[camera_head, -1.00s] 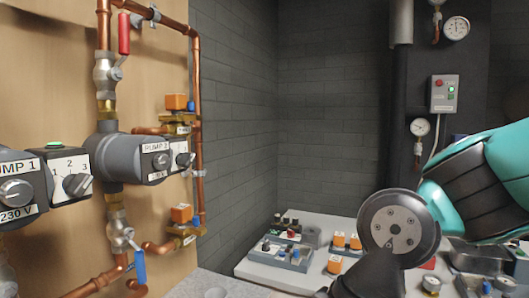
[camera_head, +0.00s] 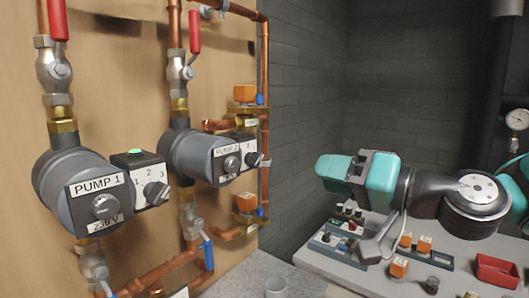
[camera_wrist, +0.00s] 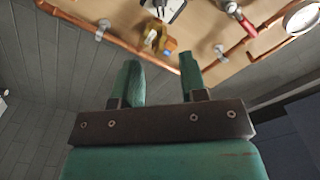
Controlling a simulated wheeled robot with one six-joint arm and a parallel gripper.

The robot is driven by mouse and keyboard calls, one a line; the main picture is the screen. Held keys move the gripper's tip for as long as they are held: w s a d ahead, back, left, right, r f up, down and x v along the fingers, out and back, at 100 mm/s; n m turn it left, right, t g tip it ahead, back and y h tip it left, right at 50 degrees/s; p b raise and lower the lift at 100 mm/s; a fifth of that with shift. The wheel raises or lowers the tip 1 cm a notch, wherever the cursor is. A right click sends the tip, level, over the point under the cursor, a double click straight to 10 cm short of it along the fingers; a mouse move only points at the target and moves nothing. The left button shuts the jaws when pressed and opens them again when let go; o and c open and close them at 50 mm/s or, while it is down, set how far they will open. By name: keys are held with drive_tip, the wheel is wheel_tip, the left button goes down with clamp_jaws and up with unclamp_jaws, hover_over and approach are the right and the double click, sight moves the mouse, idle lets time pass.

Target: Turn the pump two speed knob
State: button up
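Pump two (camera_head: 192,152), a grey round body labelled PUMP 2, is mounted on the wooden board behind and right of pump one (camera_head: 68,184). Its speed knob (camera_head: 253,159) is a dark knob on a small white panel, seen at a slant; its setting is unreadable. My gripper (camera_wrist: 160,60) shows in the wrist view with two teal fingers apart and nothing between them. In the head view, my teal wrist is right of pump two and apart from its knob; the fingers are not clear there. The wrist view shows part of a white panel (camera_wrist: 165,9) at its top edge.
Pump one's knob (camera_head: 157,193) is closer to the camera. Copper pipes (camera_head: 263,60), red-handled valves (camera_head: 194,32) and orange-capped valves (camera_head: 245,93) surround the pumps. A grey bench (camera_head: 310,262) with small parts and a red tray (camera_head: 497,271) lies below my arm.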

sight(261, 160)
drive_tip(key=p+x, duration=0.5)
drive_tip(key=x, duration=0.7)
drive_tip(key=shift+a+r+p, duration=0.15)
drive_tip(key=shift+a+p, duration=0.05)
drive_tip(key=shift+p, duration=0.2)
drive_tip(key=shift+w+a, duration=0.45)
clamp_jaws()
